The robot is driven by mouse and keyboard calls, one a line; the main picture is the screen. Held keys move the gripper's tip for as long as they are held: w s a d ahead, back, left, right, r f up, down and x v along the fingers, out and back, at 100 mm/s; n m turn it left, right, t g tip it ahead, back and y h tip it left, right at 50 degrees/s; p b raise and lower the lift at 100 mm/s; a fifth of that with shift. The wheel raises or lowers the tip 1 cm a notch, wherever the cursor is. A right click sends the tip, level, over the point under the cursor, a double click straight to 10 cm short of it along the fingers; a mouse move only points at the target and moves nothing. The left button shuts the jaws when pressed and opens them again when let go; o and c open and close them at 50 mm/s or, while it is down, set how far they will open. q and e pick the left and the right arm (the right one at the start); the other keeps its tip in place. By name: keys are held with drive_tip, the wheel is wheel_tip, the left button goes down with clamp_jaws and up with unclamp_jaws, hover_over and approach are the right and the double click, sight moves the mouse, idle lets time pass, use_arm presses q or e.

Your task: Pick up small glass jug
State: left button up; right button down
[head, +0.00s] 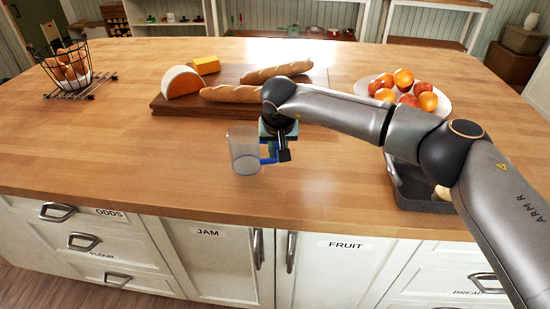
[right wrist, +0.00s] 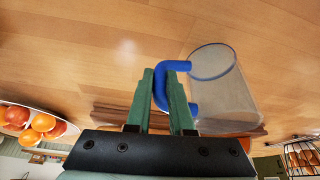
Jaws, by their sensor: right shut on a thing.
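The small glass jug (head: 243,150) is clear, with a blue handle (head: 268,153). It is over the middle of the wooden island, in front of the cutting board. My right gripper (head: 275,150) is at the jug's right side. In the right wrist view the two green fingers (right wrist: 160,84) are closed on the blue handle (right wrist: 178,66), with the clear jug body (right wrist: 225,88) beside them. Whether the jug's base touches the island top is hard to tell. My left gripper is in neither view.
A cutting board (head: 180,107) behind the jug holds cheese (head: 182,83) and baguettes (head: 232,94). A fruit plate (head: 440,106) is at the right, a dark tray (head: 413,198) at front right, and a wire egg basket (head: 68,70) at far left.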

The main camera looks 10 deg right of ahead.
drive_tip(key=s+a+r+b, duration=0.1)
drive_tip(key=s+r+b, duration=0.2)
drive_tip(key=s+r, duration=0.8)
drive_tip(key=s, duration=0.3)
drive_tip(key=shift+a, duration=0.35)
